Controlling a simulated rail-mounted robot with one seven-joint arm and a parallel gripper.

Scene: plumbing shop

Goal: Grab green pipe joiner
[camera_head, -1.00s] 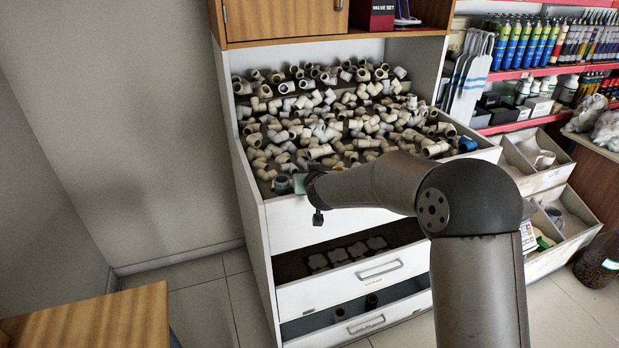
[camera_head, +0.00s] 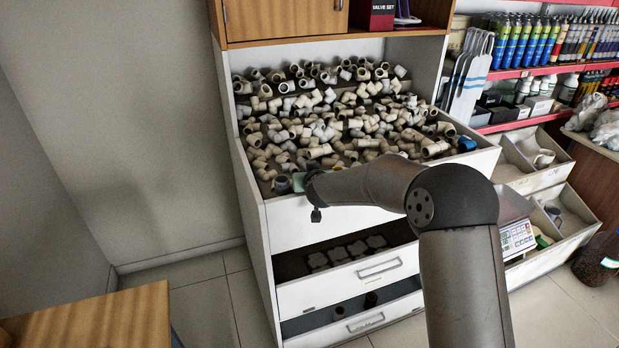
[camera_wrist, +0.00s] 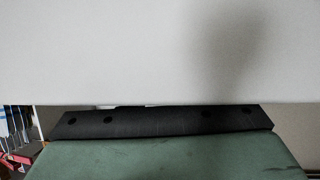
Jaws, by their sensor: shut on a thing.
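A green thing, which I take to be the green pipe joiner (camera_head: 298,182), shows at my gripper (camera_head: 306,184) by the front left edge of the fittings bin (camera_head: 330,215). My gripper is shut on it. Only a small part of the joiner shows in the head view. In the wrist view its broad green surface (camera_wrist: 165,160) fills the bottom of the picture, with a dark bar (camera_wrist: 160,122) just beyond it. The fingertips themselves are not clear in either view.
Many white and grey pipe fittings (camera_head: 340,125) fill the bin behind my gripper. A dark blue-grey fitting (camera_head: 281,184) lies close to its left. Open drawers (camera_head: 350,285) stick out below. A white surface (camera_wrist: 150,50) stands close in front of the wrist camera.

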